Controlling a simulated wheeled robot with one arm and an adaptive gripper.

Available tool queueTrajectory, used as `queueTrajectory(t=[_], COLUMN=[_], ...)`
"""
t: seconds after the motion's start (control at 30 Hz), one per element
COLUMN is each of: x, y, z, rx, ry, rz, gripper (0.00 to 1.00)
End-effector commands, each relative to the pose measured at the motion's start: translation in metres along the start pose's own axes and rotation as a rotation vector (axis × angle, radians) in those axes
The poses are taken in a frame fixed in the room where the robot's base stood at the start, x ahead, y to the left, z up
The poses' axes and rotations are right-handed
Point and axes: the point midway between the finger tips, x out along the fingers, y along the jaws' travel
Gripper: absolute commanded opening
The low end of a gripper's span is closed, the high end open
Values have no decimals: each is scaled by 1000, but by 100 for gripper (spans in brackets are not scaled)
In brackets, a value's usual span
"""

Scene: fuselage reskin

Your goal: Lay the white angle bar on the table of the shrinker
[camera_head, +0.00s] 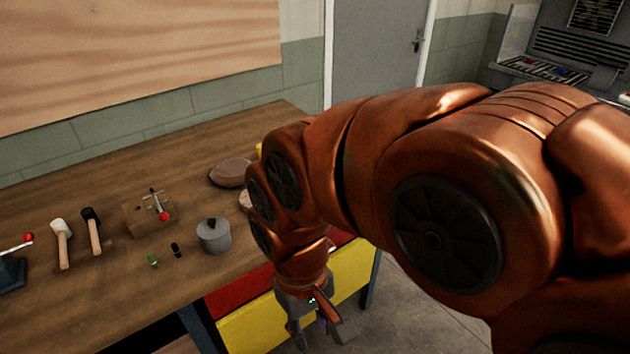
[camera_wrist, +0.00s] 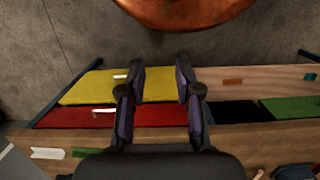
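My gripper (camera_head: 319,332) hangs low in front of the workbench's coloured drawer fronts in the head view. In the wrist view my gripper (camera_wrist: 160,84) has its two dark fingers apart, with nothing between them. I cannot make out the white angle bar for certain. A small pale strip (camera_wrist: 47,153) lies at the lower left of the wrist view, too small to identify. A dark blue device (camera_head: 12,272) with a red-knobbed lever is cut off at the left edge of the head view. It may be the shrinker, but I cannot tell.
The wooden workbench (camera_head: 110,305) holds two mallets (camera_head: 76,240), a wooden block with a red-knobbed lever (camera_head: 150,212), a grey lidded pot (camera_head: 214,236) and a brown rounded object (camera_head: 230,172). A yellow drawer (camera_head: 262,326) is at the bench front. Open floor (camera_head: 415,315) lies to its right.

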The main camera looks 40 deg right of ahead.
Motion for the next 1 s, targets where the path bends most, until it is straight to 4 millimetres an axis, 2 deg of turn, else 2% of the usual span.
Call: queueTrajectory(t=[0.27,0.5,0.7,1.0], x=[-42,-73,-90,-98], y=[32,73,115,184], z=[-72,-141,-195,-266], rx=[269,509,691,935], ry=[21,42,61,79], rz=[7,20,31,40], gripper=[33,33,33,33])
